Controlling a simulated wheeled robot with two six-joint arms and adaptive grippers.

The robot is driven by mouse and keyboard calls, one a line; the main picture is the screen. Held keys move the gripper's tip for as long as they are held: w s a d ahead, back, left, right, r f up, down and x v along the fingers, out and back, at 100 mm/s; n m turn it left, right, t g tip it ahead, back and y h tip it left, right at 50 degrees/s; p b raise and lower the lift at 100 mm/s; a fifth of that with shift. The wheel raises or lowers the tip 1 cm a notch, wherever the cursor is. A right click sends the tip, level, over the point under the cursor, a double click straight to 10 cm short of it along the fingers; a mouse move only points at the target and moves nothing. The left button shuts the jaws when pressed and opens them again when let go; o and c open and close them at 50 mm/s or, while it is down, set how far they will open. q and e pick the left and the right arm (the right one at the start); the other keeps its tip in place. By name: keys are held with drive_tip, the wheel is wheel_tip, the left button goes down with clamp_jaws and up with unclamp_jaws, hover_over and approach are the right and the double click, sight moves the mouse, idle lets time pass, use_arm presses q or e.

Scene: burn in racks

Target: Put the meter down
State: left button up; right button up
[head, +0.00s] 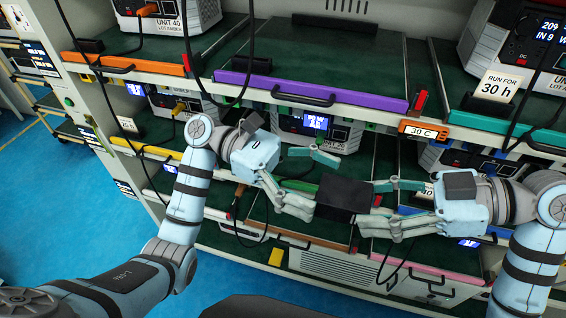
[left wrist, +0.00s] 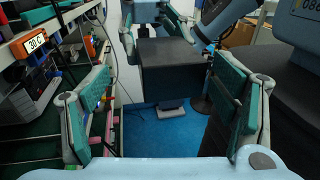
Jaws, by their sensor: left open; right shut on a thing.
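The meter (head: 343,198) appears as a plain dark box held up in front of the rack, between my two grippers. Its face is turned away from the head camera. My right gripper (head: 369,206) is shut on its right end. My left gripper (head: 322,186) is open, its fingertips close to the box's left side. In the left wrist view the meter (left wrist: 172,82) is a dark block ahead, between the open left fingers (left wrist: 163,95) and apparently beyond their tips. The right gripper's fingers show behind its top. I cannot tell whether the left fingers touch it.
The rack shelf with the purple front strip (head: 310,90) is above my grippers. Power units with lit displays (head: 316,124) stand on the shelf behind. Loose black cables hang in front at left. The lower green shelf (head: 320,222) has bare room. Blue floor (head: 45,195) lies at left.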

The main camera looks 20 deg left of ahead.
sight(356, 193)
drive_tip(key=shift+a, duration=0.2)
use_arm(q)
drive_tip(key=v, duration=0.8)
use_arm(e)
clamp_jaws()
use_arm(q)
drive_tip(key=shift+o, duration=0.2)
drive_tip(key=shift+d, duration=0.1)
use_arm(e)
drive_tip(key=d+r+m+t, duration=0.1)
drive_tip(key=d+r, duration=0.1)
drive_tip(key=s+d+r+m+t, duration=0.1)
drive_tip(key=m+t, duration=0.1)
drive_tip(key=shift+s+d+r+t+h, duration=0.15)
drive_tip(key=shift+d+r+t+h, duration=0.15)
drive_tip(key=shift+d+r, duration=0.1)
use_arm(q)
drive_tip(key=s+d+r+n+t, duration=0.2)
drive_tip(key=s+r+t, duration=0.1)
drive_tip(key=r+t, duration=0.1)
drive_tip(key=d, duration=0.8)
drive_tip(key=d+f, duration=0.1)
drive_tip(key=d, duration=0.3)
use_arm(e)
drive_tip(key=shift+s+d+r, duration=0.1)
drive_tip(key=shift+d+r, duration=0.05)
drive_tip(key=shift+r, duration=0.05)
use_arm(q)
drive_tip(key=shift+a, duration=0.1)
drive_tip(key=shift+c, duration=0.3)
